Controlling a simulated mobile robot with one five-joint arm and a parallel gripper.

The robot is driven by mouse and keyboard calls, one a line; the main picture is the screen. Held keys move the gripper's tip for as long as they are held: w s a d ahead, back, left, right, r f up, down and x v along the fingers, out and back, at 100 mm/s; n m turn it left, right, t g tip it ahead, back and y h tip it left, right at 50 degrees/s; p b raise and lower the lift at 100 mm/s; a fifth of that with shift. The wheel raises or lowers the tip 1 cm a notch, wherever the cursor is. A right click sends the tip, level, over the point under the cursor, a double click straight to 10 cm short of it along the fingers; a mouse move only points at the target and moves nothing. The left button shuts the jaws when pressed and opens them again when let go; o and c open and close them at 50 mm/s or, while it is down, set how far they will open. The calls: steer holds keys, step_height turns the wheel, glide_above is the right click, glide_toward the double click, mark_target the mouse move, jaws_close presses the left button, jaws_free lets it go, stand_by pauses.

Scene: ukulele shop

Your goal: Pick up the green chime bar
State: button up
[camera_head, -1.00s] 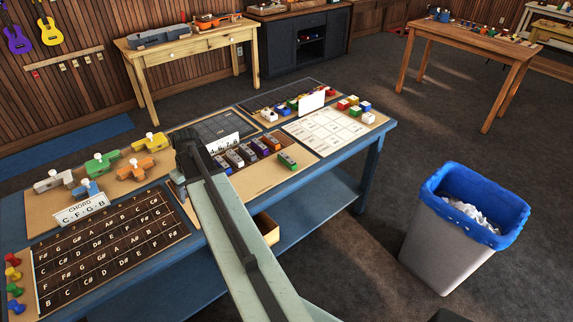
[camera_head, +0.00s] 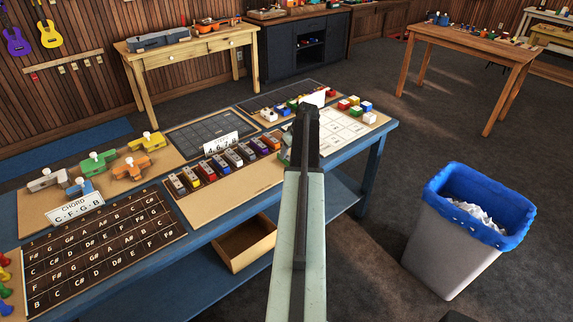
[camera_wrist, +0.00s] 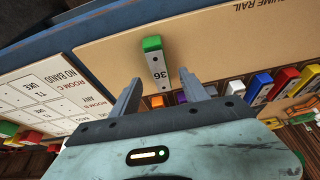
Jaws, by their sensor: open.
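The green chime bar lies apart from the row of other bars on a tan board. In the wrist view its green end (camera_wrist: 152,44) points away from my gripper, and its pale top reads "36". My gripper (camera_wrist: 163,84) is open, with one finger on each side of the bar's near end in the picture. I cannot tell the height between them. In the head view my gripper (camera_head: 307,112) and arm hide most or all of the bar.
Several coloured chime bars (camera_head: 232,158) stand in a row left of my arm. A white number card (camera_head: 221,143) stands behind them. A printed grid sheet (camera_head: 345,128) and coloured blocks (camera_head: 355,104) lie to the right. A blue-lined bin (camera_head: 470,215) stands on the floor.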

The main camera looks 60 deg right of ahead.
mark_target(287, 157)
steer(key=b+x, duration=0.4)
steer(key=x, duration=0.1)
steer(key=shift+w+d+f+b, duration=0.1)
steer(key=shift+f+b, duration=0.05)
steer(key=shift+b, duration=0.25)
jaws_close()
